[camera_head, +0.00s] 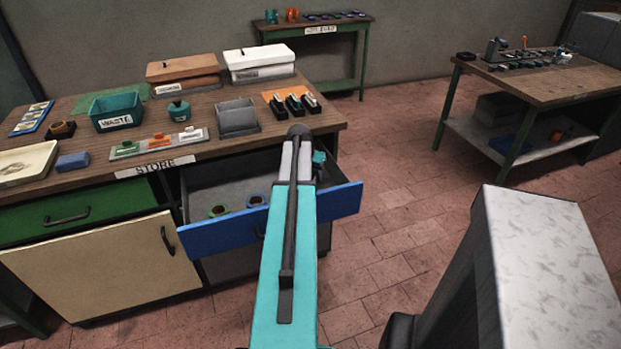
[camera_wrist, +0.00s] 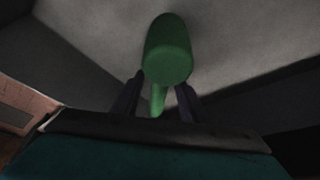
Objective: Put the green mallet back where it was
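The green mallet (camera_wrist: 168,55) shows in the wrist view, with its thick round head toward the camera and its thinner handle running down below it. My gripper (camera_wrist: 160,92) has its two dark fingers on either side of the handle. Grey surface shows between each finger and the handle, so the fingers look apart from it. The head overlaps the ends of the fingers. In the head view my own arm reaches over the open blue-fronted drawer and hides the mallet and the fingers.

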